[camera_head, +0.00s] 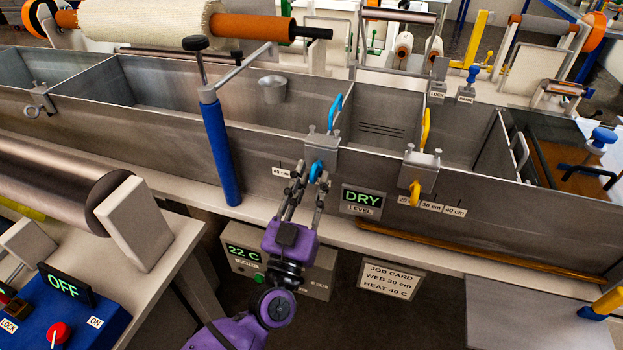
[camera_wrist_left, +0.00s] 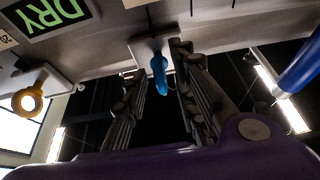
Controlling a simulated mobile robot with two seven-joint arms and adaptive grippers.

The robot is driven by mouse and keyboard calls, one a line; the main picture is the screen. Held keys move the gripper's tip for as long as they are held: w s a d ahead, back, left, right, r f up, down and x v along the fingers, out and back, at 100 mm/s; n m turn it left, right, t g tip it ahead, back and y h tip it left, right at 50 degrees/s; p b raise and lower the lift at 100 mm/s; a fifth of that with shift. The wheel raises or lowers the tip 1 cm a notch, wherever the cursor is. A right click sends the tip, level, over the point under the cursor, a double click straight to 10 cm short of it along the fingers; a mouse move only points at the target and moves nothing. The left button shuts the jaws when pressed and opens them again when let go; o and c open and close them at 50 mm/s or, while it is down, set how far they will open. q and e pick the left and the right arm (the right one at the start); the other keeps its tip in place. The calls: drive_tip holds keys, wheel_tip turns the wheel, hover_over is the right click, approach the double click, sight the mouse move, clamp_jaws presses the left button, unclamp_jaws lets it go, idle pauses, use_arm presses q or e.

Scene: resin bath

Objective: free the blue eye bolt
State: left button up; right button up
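The blue eye bolt (camera_head: 316,170) hangs under a grey clamp block (camera_head: 321,150) on the near wall of the metal tank. A blue plate (camera_head: 335,112) rises behind this block. My left gripper (camera_head: 308,178), purple with grey fingers, reaches up from below with its fingertips either side of the bolt. In the left wrist view the blue eye bolt (camera_wrist_left: 160,74) shows edge-on between the open fingers, closer to the right one; contact is not clear. My right gripper is in neither view.
A yellow eye bolt (camera_head: 416,194) hangs under a similar block to the right. The blue post (camera_head: 220,150) of a lever stands at left. A DRY level display (camera_head: 362,202) is on the tank wall. A control box (camera_head: 280,268) sits below, behind my gripper.

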use_arm(q)
drive_tip(key=shift+w, duration=0.2)
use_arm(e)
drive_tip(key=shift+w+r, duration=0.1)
use_arm(q)
drive_tip(key=shift+c, duration=0.2)
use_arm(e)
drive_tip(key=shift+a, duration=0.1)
use_arm(q)
clamp_jaws()
